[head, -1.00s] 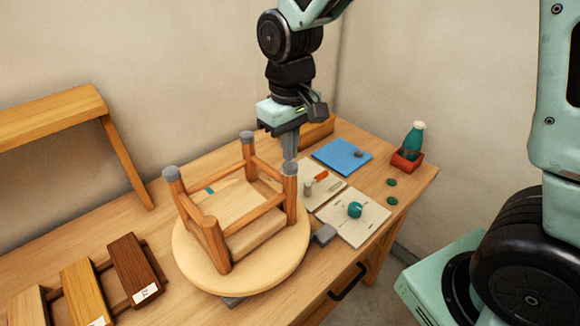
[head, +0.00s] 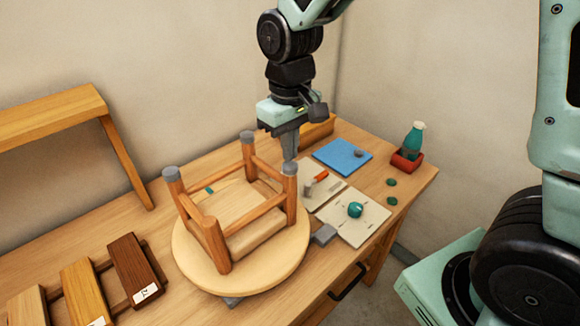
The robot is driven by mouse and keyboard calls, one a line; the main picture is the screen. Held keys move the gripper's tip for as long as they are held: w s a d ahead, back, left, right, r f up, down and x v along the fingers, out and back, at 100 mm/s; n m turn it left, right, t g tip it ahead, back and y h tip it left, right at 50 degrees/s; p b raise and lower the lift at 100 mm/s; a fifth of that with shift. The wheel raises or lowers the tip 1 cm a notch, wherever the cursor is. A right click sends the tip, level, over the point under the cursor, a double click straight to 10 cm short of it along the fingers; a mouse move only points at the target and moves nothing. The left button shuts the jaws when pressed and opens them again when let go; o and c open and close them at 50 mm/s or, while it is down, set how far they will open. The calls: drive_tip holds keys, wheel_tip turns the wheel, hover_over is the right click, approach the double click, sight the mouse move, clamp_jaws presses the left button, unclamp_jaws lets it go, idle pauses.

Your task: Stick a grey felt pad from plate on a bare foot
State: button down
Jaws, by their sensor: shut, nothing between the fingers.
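A wooden stool stands upside down, its seat (head: 240,205) on a round wooden disc (head: 190,268). Grey caps show on the left foot (head: 171,173), the back foot (head: 247,136) and the right foot (head: 289,168). The front foot (head: 207,222) shows bare wood. A small grey pad (head: 359,153) lies on the flat blue plate (head: 335,152). My gripper (head: 289,159) is shut and empty, pointing down, with its tips right at or just above the right foot. Whether they touch it I cannot tell.
Right of the stool lie pale sheets (head: 365,226) with a teal round item (head: 355,209) and an orange-handled tool (head: 321,175). A teal bottle (head: 413,140) stands in a red holder (head: 405,162). Wood samples (head: 135,268) lie front left.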

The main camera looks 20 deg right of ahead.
sight(289, 167)
drive_tip(key=shift+s+f+b, duration=0.1)
drive_tip(key=shift+f+b, duration=0.5)
drive_tip(key=shift+f, duration=0.4)
idle(1.2)
wheel_tip(289, 167, up, 6)
drive_tip(key=p, duration=0.5)
drive_tip(key=shift+r+p, duration=0.15)
drive_tip(key=shift+p, duration=0.15)
idle(0.4)
drive_tip(key=shift+s+a+f, duration=0.15)
drive_tip(key=shift+a+f, duration=0.05)
drive_tip(key=s+a+f+n+b, duration=0.1)
drive_tip(key=s+a+f+b, duration=0.1)
drive_tip(key=s, duration=0.4)
drive_tip(key=s+a+f+n+b, duration=0.1)
drive_tip(key=s+a+b, duration=0.1)
drive_tip(key=s, duration=0.5)
drive_tip(key=s+a+f+n+b, duration=0.2)
drive_tip(key=s+b, duration=0.1)
drive_tip(key=s, duration=0.3)
drive_tip(key=shift+s+f+y+b, duration=0.3)
drive_tip(key=shift+f+b, duration=0.05)
